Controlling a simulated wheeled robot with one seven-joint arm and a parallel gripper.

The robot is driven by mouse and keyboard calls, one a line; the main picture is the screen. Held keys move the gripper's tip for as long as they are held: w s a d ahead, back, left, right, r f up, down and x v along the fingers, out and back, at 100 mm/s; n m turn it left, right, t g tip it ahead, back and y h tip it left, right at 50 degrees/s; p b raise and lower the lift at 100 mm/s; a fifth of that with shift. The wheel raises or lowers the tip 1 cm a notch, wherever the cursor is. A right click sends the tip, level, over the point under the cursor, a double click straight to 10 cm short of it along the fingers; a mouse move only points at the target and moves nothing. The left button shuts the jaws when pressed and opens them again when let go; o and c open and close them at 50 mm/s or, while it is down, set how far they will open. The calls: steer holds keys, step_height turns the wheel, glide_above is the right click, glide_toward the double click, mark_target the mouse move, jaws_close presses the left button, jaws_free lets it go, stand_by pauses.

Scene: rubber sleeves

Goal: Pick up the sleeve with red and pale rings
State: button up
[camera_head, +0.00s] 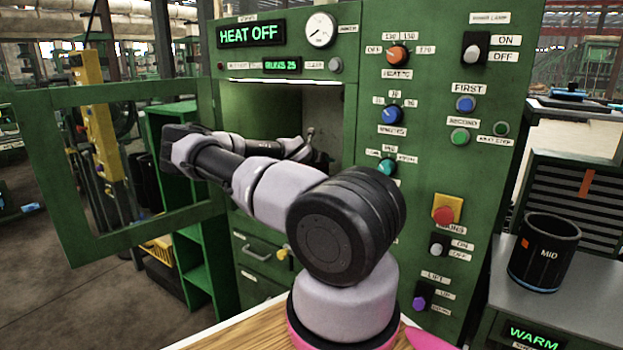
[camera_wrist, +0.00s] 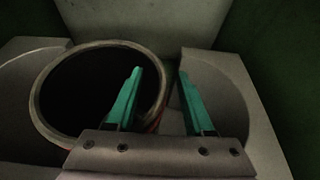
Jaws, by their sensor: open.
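The sleeve (camera_wrist: 80,90) shows in the wrist view as a wide dark opening with a pale rim. My gripper (camera_wrist: 160,75) is open, with two green fingers. The left finger overlaps the right part of the sleeve's opening and the right finger lies outside it, so the right wall appears between them. I cannot tell how deep the fingers reach. In the head view my arm reaches into the cabinet chamber (camera_head: 270,105), and the sleeve is not visible there.
Grey blocks with curved hollows (camera_wrist: 228,85) flank the sleeve, close to the right finger. Green chamber walls (camera_wrist: 285,60) stand close. The cabinet door (camera_head: 75,180) hangs open on the left. A black MID cup (camera_head: 543,255) stands on a bench at the right.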

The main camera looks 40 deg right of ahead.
jaws_close()
steer(key=shift+r, duration=0.1)
stand_by(1.3)
